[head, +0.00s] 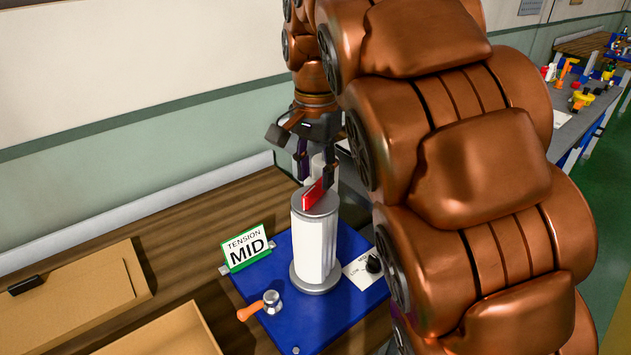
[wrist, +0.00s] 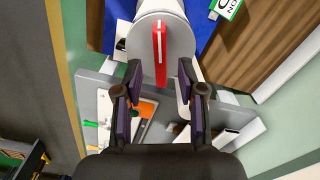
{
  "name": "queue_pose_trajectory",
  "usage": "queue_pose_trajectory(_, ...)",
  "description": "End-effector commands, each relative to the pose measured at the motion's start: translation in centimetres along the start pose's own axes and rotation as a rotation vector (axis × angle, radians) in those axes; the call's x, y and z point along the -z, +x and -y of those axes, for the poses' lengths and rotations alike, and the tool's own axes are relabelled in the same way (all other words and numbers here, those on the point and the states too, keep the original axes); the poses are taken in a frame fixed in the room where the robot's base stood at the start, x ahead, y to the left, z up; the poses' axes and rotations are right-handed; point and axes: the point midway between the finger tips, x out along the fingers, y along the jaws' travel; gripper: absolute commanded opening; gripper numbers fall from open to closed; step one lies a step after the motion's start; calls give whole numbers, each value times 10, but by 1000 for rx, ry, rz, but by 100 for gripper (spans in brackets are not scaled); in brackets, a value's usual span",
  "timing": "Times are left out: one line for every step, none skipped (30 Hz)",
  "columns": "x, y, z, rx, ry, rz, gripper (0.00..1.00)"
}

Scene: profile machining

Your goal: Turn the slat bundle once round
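The slat bundle (head: 315,243) is a white upright cylinder of slats between grey end discs, standing on a blue base plate (head: 293,287). A red handle (head: 313,194) with a pale stripe stands on its top disc, and it also shows in the wrist view (wrist: 160,50). My gripper (head: 315,176) is just above and behind the handle. In the wrist view its dark fingers (wrist: 160,72) are apart, one on each side of the handle's near end, with visible gaps. Nothing is held.
A sign reading "TENSION MID" (head: 246,248) stands left of the bundle. A black knob (head: 374,264) on a white plate is at its right. An orange-handled tool (head: 258,306) lies front left. Cardboard boxes (head: 85,305) occupy the wooden bench's left. A wall runs behind.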

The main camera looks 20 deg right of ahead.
Motion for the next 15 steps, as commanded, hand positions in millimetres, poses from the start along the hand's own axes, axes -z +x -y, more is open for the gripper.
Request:
queue_pose_trajectory(1, -7, 1, 4, -1, -3, 40)
queue_pose_trajectory(1, -11, 1, 5, -1, -5, 40)
queue_pose_trajectory(1, -16, 1, 6, -1, -6, 40)
queue_pose_trajectory(1, -19, 1, 5, -1, -5, 40)
queue_pose_trajectory(1, -21, 1, 3, -1, -3, 40)
queue_pose_trajectory(0, -24, 0, 2, -1, -1, 40)
queue_pose_trajectory(0, -27, 1, 2, -1, -2, 40)
queue_pose_trajectory(1, -30, 1, 3, -1, -3, 40)
queue_pose_trajectory(1, -32, 1, 4, -1, -4, 40)
queue_pose_trajectory(1, -34, 1, 5, -1, -4, 40)
queue_pose_trajectory(1, -36, 1, 5, -1, -4, 40)
queue_pose_trajectory(1, -37, 1, 4, -1, -4, 40)
queue_pose_trajectory(1, -38, 1, 3, -1, -3, 40)
queue_pose_trajectory(0, -39, 1, 2, -1, -2, 40)
queue_pose_trajectory(0, -40, 0, 2, 0, -1, 40)
